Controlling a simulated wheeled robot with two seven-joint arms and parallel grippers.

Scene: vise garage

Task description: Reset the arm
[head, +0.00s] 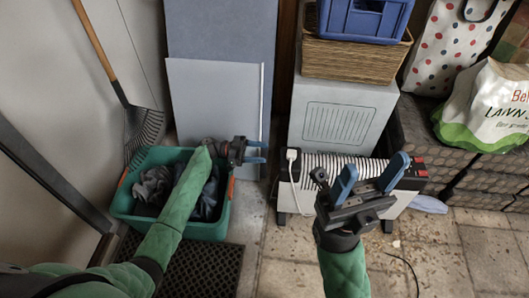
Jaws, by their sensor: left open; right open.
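My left arm comes in from the left in a green sleeve and reaches over a teal bin. My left gripper (257,152) is open and empty, with blue fingers pointing right, in front of a grey panel. My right gripper (370,174) is open and empty in the lower right middle, its blue fingers pointing up and apart. It is in front of a white heater (293,198) and hides part of it.
The teal bin (202,230) holds dark cloths. A rake (143,135) leans at the left. A grey panel (212,95), a wicker basket (350,58) and a blue crate (365,22) stand behind. A lawn bag (485,110) sits on stacked bundles (420,140). Tiled floor (440,255) is mostly free.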

